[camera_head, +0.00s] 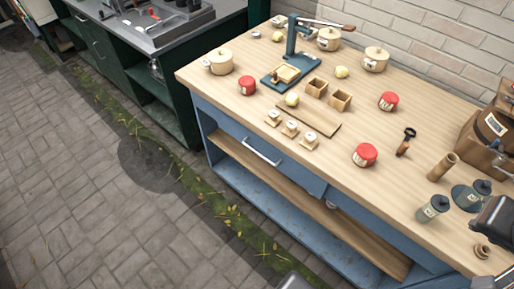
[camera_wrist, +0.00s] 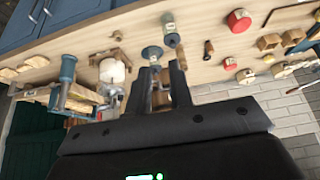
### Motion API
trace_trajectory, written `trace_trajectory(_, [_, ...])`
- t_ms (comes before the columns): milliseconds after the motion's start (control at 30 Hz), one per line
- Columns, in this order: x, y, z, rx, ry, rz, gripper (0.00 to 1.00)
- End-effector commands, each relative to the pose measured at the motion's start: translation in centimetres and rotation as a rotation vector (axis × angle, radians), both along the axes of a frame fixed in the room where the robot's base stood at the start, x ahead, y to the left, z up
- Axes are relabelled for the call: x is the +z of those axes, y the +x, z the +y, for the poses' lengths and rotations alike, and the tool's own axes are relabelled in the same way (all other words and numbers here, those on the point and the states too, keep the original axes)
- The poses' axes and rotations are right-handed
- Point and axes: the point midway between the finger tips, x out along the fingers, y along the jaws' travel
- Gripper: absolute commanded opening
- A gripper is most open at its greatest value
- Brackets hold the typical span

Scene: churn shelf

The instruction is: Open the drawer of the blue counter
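The blue counter (camera_head: 350,268) has a pale wooden top and stands across the middle and right of the head view. Its blue drawer front (camera_head: 228,128) is below the top's front edge and looks shut, flush with the counter. A pale bar handle (camera_head: 262,150) is on the drawer front. In the wrist view, blue fronts (camera_wrist: 75,10) with handles show at the top left. My gripper (camera_wrist: 161,68) shows there with its two dark fingers apart and nothing clearly held. It is over the counter's cluttered right part, away from the drawer handle. In the head view its fingers cannot be made out.
Red-lidded jars (camera_head: 365,155), small wooden pots (camera_head: 299,138), a blue press (camera_head: 291,62) and a grinder (camera_head: 433,208) stand on the top. A wooden box (camera_head: 484,140) is at the right. A dark green sink unit (camera_head: 150,85) stands left. Paving (camera_head: 75,200) before the counter is clear.

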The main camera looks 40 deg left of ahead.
Motion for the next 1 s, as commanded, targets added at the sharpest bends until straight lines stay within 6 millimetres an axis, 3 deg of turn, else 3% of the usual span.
trace_trajectory(100, [2.9,0.1,0.0,0.0,0.0,-0.005,0.2])
trace_trajectory(267, [2.7,2.9,3.5,0.203,-0.027,-0.076,0.2])
trace_trajectory(467, [3.1,6.6,9.5,0.496,-0.079,-0.215,0.2])
trace_trajectory(567, [3.3,8.4,13.8,0.675,-0.117,-0.317,0.2])
trace_trajectory(733, [3.6,10.2,23.4,1.002,-0.218,-0.555,0.2])
trace_trajectory(867, [3.8,9.9,30.7,1.202,-0.327,-0.755,0.2])
trace_trajectory(1000, [3.7,8.3,37.4,1.348,-0.469,-0.954,0.2])
